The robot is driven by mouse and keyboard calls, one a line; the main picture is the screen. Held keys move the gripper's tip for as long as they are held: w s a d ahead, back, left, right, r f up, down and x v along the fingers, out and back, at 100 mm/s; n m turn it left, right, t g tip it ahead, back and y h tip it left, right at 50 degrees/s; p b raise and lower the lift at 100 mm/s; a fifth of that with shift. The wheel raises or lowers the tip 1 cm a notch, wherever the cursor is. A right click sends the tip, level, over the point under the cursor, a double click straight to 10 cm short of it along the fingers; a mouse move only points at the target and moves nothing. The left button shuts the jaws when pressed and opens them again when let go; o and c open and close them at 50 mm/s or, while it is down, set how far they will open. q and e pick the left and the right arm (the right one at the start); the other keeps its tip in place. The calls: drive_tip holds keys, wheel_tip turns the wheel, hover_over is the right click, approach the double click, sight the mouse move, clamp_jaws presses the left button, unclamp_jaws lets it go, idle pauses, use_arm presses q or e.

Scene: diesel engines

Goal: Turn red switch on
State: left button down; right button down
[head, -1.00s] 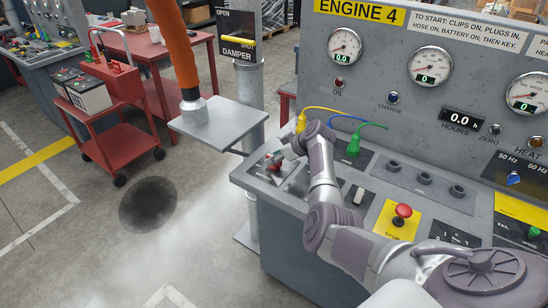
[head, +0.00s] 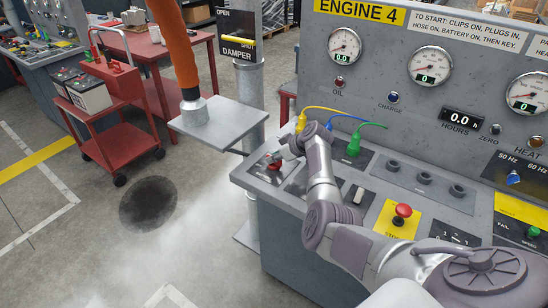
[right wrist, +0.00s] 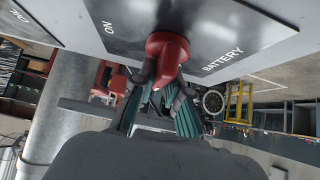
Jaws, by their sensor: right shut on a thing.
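The red switch (head: 274,164) sits on a dark plate at the left end of the grey console, partly hidden by my right gripper (head: 284,157). In the right wrist view the red switch knob (right wrist: 167,52) stands on the plate (right wrist: 205,22) between the words ON and BATTERY. My right gripper's fingers (right wrist: 163,84) lie on both sides of the knob and are shut on it. In the head view the fingers are small and mostly hidden by the wrist. My left gripper is not in view.
A red cart (head: 105,125) stands farther off on the floor.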

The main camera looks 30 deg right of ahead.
drive_tip(key=shift+s+r+m+t+h+p, duration=0.15)
drive_tip(key=shift+m+t+h+p, duration=0.15)
drive_tip(key=shift+m+h+p, duration=1)
drive_tip(key=m+h+p, duration=0.1)
drive_tip(key=m+p, duration=0.1)
drive_tip(key=shift+a+m+h, duration=0.1)
drive_tip(key=shift+m+h, duration=0.2)
drive_tip(key=shift+m, duration=0.1)
drive_tip(key=shift+m+h+p, duration=0.65)
drive_tip(key=shift+m+h, duration=0.15)
drive_tip(key=shift+m, duration=0.1)
drive_tip(key=shift+f+m+g+h, duration=0.25)
drive_tip(key=shift+m+g+h, duration=0.25)
drive_tip(key=shift+m, duration=0.5)
drive_tip(key=shift+f+m+h+b, duration=0.1)
drive_tip(key=shift+m+h+b, duration=0.3)
drive_tip(key=shift+b, duration=0.2)
drive_tip(key=m+g+h+b, duration=0.2)
drive_tip(key=m+b, duration=0.1)
drive_tip(key=b, duration=0.3)
drive_tip(key=m+g+h+b, duration=0.1)
drive_tip(key=m+g+b, duration=0.1)
drive_tip(key=m+b, duration=0.2)
drive_tip(key=shift+f+h+b, duration=0.15)
drive_tip(key=shift+h+b, duration=0.25)
drive_tip(key=shift+b, duration=0.5)
drive_tip(key=shift+r+m+g+b, duration=0.2)
drive_tip(key=shift+m+g+b, duration=0.25)
drive_tip(key=shift+b, duration=0.35)
